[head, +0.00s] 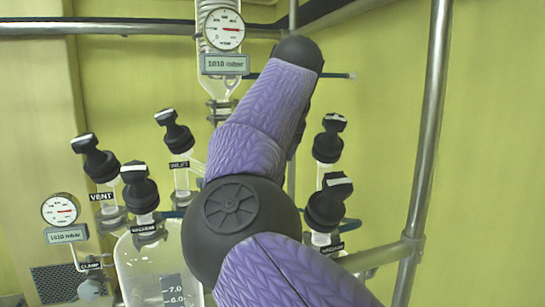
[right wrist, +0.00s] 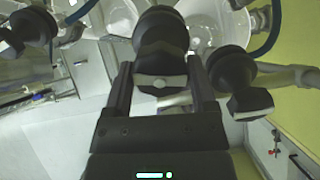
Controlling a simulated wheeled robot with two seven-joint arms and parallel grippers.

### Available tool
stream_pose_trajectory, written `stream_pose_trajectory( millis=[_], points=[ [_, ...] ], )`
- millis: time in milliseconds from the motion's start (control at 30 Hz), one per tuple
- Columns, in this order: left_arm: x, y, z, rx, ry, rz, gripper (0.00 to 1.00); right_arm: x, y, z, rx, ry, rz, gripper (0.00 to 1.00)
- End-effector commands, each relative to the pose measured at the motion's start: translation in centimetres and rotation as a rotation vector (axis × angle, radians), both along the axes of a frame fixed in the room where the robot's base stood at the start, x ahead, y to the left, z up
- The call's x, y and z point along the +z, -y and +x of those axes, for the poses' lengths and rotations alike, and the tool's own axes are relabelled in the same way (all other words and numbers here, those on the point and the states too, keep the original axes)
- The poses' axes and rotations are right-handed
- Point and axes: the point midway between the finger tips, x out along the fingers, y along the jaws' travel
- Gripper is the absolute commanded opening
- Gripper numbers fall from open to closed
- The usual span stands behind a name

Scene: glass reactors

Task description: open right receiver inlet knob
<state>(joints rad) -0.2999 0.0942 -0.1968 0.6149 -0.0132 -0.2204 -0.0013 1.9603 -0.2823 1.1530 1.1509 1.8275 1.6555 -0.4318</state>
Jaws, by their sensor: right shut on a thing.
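In the right wrist view my right gripper (right wrist: 160,75) is shut on a black knob (right wrist: 162,38), with one finger on each side of it. No label shows on this knob there, so I cannot read which it is. In the head view my purple right arm crosses the middle and hides the gripper and the held knob. To the right of the arm stand two black knobs with white bars: an upper one (head: 329,140) and a lower one (head: 329,205) with a partly hidden label beneath it. My left gripper is in neither view.
At left stand black knobs labelled VENT (head: 96,158), INLET (head: 174,130) and VACUUM (head: 139,188), above a graduated glass vessel (head: 145,265). Gauges (head: 223,30) and a metal post (head: 430,130) stand nearby. Another black knob (right wrist: 250,100) is close right of the gripper.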

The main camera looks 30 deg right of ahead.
Motion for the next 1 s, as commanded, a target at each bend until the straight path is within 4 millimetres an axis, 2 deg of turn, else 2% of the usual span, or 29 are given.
stream_pose_trajectory(
  millis=[400,1000],
  points=[
    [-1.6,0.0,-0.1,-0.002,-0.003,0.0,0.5,-0.3,0.0,0.0,0.341,-0.051,-0.187,0.14],
    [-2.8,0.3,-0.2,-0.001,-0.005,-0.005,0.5,-0.3,0.1,0.0,0.835,-0.118,-0.462,0.14]
  ],
)
